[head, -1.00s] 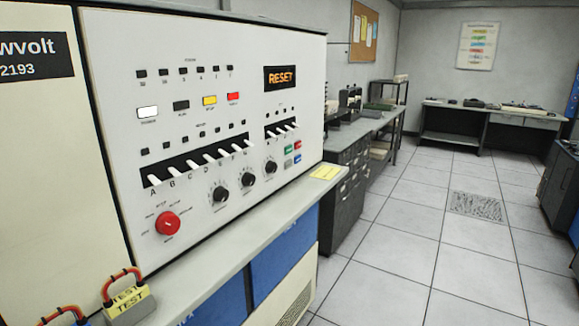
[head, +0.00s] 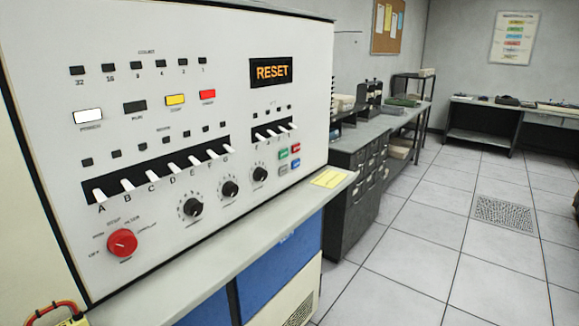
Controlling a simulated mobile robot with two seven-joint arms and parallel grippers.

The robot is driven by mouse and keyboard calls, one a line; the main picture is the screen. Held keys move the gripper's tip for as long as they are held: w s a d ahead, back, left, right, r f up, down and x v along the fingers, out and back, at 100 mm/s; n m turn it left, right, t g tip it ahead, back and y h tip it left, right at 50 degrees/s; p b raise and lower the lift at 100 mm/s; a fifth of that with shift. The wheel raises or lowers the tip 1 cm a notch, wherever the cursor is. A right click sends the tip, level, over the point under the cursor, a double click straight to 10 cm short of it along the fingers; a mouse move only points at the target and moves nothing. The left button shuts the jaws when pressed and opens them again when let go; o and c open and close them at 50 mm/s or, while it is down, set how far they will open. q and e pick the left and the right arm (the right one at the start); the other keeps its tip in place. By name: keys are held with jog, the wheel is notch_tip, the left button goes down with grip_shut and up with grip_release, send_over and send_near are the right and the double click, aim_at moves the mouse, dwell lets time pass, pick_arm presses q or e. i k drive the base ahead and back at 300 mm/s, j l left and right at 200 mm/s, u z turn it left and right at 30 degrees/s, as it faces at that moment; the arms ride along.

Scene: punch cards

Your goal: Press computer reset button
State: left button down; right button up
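The computer's white control panel (head: 210,105) fills the left half of the head view. Its display (head: 271,71) reads RESET in orange letters. Right of the dials is a cluster of small buttons: green (head: 283,153), red (head: 296,148), blue (head: 295,163) and a grey one (head: 283,169). Their labels are too small to read, so I cannot tell which one is the reset button. Larger white, dark, yellow and red rectangles (head: 208,96) sit in a row higher up. A round red knob (head: 122,243) is at the lower left.
A grey ledge (head: 220,250) runs below the panel, with a yellow note (head: 331,178) on it. A dark drawer cabinet (head: 362,190) and a workbench stand beyond. The tiled floor (head: 430,240) at the right is clear. A far desk (head: 500,112) stands by the wall.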

aim_at(283, 170)
jog(key=i+l, duration=0.2)
jog(key=l, duration=0.15)
jog(key=i+l+u, duration=0.15)
jog(key=l, duration=0.25)
jog(key=i+l, duration=0.3)
jog(key=i+l+u, duration=0.15)
jog(key=l, duration=0.3)
jog(key=i+l, duration=0.25)
jog(key=l, duration=0.15)
jog(key=i+l+u, duration=0.15)
jog(key=l, duration=0.25)
jog(key=i+l, duration=0.2)
jog(key=l, duration=0.25)
jog(key=i+l+u, duration=0.15)
jog(key=l, duration=0.25)
